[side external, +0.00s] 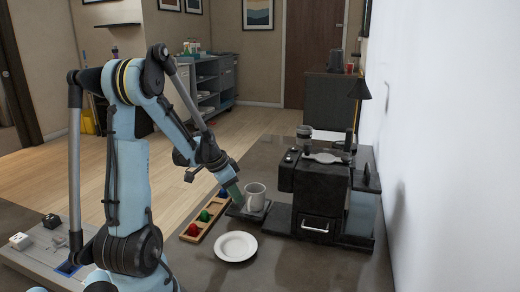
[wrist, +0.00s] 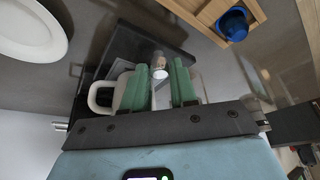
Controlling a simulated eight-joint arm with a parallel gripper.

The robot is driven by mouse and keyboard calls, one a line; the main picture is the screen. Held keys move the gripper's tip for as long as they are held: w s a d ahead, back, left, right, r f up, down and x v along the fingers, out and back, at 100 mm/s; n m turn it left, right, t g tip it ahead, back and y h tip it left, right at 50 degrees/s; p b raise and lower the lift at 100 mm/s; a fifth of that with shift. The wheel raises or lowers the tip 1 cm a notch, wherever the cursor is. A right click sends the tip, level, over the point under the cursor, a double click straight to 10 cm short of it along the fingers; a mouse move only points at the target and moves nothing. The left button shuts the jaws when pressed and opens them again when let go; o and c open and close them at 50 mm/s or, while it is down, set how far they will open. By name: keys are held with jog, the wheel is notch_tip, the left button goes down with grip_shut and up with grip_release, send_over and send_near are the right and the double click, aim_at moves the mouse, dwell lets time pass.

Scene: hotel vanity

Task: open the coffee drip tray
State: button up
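The black coffee machine (side external: 325,185) stands at the right, with a silver-handled drawer (side external: 316,226) low on its front. A flat black tray (side external: 236,211), apparently the drip tray, lies left of the machine; a dark flat surface, likely this tray (wrist: 166,32), shows in the wrist view. A pale mug (side external: 254,197) stands upright on it. My gripper (side external: 235,192) is low beside the mug, at its left. In the wrist view, my green fingers (wrist: 164,85) are apart and overlap the mug (wrist: 101,94), with its handle at left. Contact with mug or tray cannot be told.
A wooden holder (side external: 186,237) with red, green and blue (wrist: 233,24) items lies left of the tray. A white plate (side external: 235,246) is in front. A dark lamp (side external: 359,90) stands behind the machine, near the white wall at right. The counter front right of the plate is clear.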

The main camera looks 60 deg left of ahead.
jog(key=o, duration=0.3)
jog(key=v, duration=1.2)
jog(key=w+d+t, duration=0.1)
jog(key=w+d, duration=0.1)
jog(key=d, duration=1.2)
jog(key=w+d+f+t, duration=0.1)
jog(key=w+d, duration=0.2)
jog(key=d, duration=1.1)
jog(key=shift+w+f+t, duration=0.3)
